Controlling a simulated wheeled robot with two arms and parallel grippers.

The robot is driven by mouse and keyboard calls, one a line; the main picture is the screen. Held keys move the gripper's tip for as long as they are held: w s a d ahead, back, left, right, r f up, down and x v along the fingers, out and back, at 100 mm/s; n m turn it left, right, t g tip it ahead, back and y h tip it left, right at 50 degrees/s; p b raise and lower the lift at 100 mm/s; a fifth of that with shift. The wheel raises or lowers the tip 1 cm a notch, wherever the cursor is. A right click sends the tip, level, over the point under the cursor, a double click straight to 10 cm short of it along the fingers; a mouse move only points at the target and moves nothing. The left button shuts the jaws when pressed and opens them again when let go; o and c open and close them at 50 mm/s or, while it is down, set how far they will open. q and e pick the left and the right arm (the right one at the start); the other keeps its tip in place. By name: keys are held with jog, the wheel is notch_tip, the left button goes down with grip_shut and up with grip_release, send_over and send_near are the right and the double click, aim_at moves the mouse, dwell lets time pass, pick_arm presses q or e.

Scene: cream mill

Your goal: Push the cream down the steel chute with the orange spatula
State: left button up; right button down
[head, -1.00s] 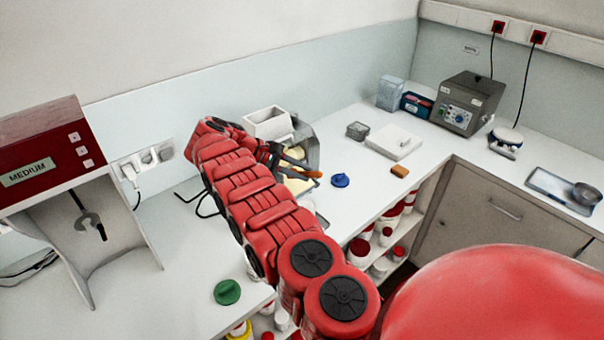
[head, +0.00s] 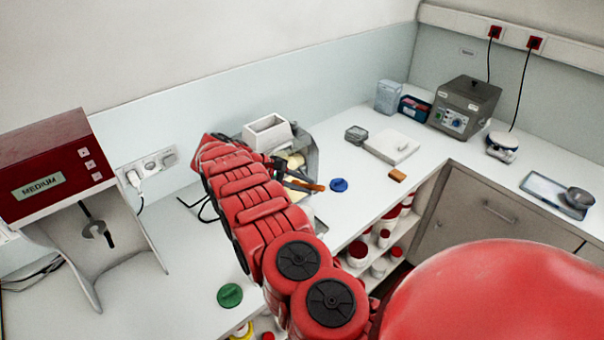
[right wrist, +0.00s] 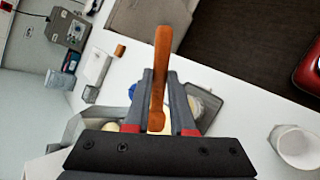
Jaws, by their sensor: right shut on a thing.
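The orange spatula (head: 311,186) is held in my right gripper (head: 300,182), whose dark fingers are shut on it. In the right wrist view the spatula (right wrist: 161,65) points away from between the fingers (right wrist: 160,100). The steel chute (head: 313,152) is part of the grey metal machine behind the gripper, and is partly covered by my red arm. Pale cream (head: 296,160) shows in the chute; a little also shows beside the left finger in the right wrist view (right wrist: 110,127). Whether the spatula touches the cream cannot be seen. My left gripper is not in view.
A white open box (head: 267,132) sits on top of the machine. A blue lid (head: 339,185) lies close to the spatula's right end. An orange-brown block (head: 397,175) and a white slab (head: 392,146) lie farther right. A green lid (head: 229,295) lies at the front left.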

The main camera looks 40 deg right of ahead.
jog(key=shift+s+r+p, duration=0.2)
jog(key=shift+s+p, duration=0.1)
jog(key=shift+p, duration=0.1)
jog(key=shift+s+f+p, duration=0.9)
jog(key=shift+s+f, duration=0.3)
jog(key=shift+s, duration=0.55)
jog(key=w+b, duration=0.1)
jog(key=b, duration=0.2)
jog(key=w+r+b, duration=0.1)
jog(key=w+b, duration=0.1)
jog(key=b, duration=0.1)
jog(key=w+b, duration=0.2)
jog(key=b, duration=0.1)
jog(key=shift+w+d+r, duration=0.1)
jog(key=shift+w+r, duration=0.1)
jog(key=shift+r, duration=0.1)
jog(key=shift+w+a+r+b, duration=0.2)
jog(key=shift+r+b, duration=0.2)
jog(key=shift+b, duration=0.6)
